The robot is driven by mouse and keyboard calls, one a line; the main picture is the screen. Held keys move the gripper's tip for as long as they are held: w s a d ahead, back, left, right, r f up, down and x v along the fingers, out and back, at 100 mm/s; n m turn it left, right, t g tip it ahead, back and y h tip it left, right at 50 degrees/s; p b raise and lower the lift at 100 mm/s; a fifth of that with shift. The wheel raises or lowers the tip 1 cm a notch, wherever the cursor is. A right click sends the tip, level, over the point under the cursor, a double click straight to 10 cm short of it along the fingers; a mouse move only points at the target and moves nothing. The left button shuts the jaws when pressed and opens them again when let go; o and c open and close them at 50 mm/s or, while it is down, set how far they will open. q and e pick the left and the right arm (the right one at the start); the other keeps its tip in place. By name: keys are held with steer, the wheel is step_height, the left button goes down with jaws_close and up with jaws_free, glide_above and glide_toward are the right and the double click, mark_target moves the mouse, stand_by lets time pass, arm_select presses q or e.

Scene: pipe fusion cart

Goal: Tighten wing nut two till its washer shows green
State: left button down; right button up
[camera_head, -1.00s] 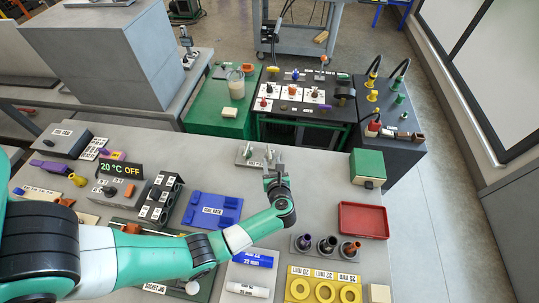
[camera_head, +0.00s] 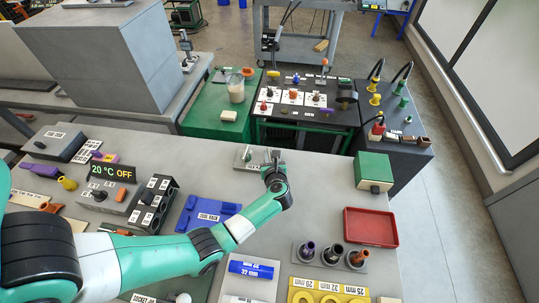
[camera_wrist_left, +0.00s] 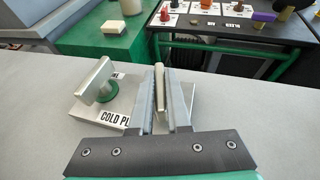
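The cold plate (camera_head: 240,165) is a light block at the table's back edge; the left wrist view shows part of its "COLD PL" label (camera_wrist_left: 113,118). Its left wing nut (camera_wrist_left: 97,82) is a silver flat wing, standing turned, with a green washer (camera_wrist_left: 108,92) under it. A second wing nut (camera_wrist_left: 159,78) stands between the fingers of my left gripper (camera_wrist_left: 166,92), its wing about in line with them. The fingers are close around it; whether both touch it I cannot tell. Its washer is hidden by the fingers. My right gripper is in neither view.
A blue rack (camera_head: 208,213), a heater box reading "20 °C OFF" (camera_head: 113,172), a red tray (camera_head: 371,228) and a green box (camera_head: 373,170) stand on the table. A green side table (camera_head: 205,115) is behind. Table between cold plate and green box is clear.

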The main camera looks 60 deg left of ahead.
arm_select(q)
steer(key=shift+r+p, duration=0.15)
steer(key=shift+p, duration=0.3)
steer(key=m+t+h+p, duration=0.1)
steer(key=m+t+p, duration=0.2)
steer(key=p, duration=0.2)
steer(key=shift+s+r+m+t+h, duration=0.1)
steer(key=shift+r+m+t+h, duration=0.05)
steer(key=shift+m+t+h, duration=0.2)
steer(key=shift+f+m+t+h+p, duration=0.2)
steer(key=shift+m+t+h+p, duration=0.05)
steer(key=shift+p, duration=0.05)
steer(key=shift+f, duration=0.1)
steer(key=c, duration=0.9)
jaws_free()
